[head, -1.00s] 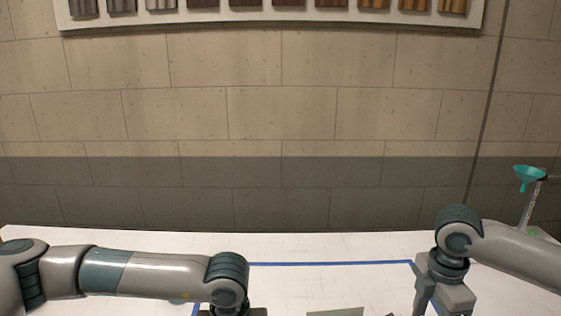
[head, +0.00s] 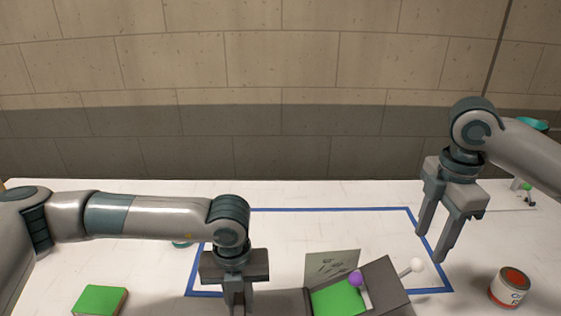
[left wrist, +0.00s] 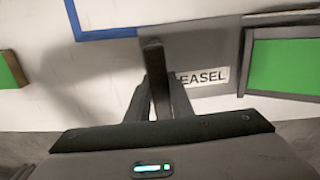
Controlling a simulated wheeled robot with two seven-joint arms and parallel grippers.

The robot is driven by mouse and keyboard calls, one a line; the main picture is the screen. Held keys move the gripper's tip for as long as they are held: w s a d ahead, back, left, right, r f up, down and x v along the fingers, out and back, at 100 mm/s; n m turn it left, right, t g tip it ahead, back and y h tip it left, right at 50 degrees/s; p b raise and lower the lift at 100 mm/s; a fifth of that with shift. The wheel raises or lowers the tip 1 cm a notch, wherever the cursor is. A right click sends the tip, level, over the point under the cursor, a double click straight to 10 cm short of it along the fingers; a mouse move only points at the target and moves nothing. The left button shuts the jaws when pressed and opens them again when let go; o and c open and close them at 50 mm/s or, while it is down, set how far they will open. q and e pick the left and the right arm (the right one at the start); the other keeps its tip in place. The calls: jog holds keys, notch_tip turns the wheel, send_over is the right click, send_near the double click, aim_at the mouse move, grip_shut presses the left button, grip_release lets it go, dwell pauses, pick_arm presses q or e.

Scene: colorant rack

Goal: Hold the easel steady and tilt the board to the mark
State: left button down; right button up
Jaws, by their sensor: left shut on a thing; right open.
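The grey easel (head: 388,284) stands at the bottom of the head view, partly cut off. Its green board (head: 336,300) shows beside a purple ball (head: 355,279). A white ball (head: 416,265) sticks out at its right. In the left wrist view the "EASEL" label (left wrist: 203,77) and the green board (left wrist: 287,66) show. My left gripper (left wrist: 160,85) is shut on a dark upright part of the easel at its left end. My right gripper (head: 431,246) is open and empty, above and behind the white ball, apart from the easel. I cannot make out the mark.
A card with handwriting (head: 332,266) stands behind the board. Blue tape (head: 300,209) outlines an area on the white table. A teal funnel (head: 532,124) is behind my right arm.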

jog(key=shift+r, duration=1.3)
pick_arm(q)
jog(key=c, duration=1.5)
grip_release()
notch_tip(320, 180, up, 12)
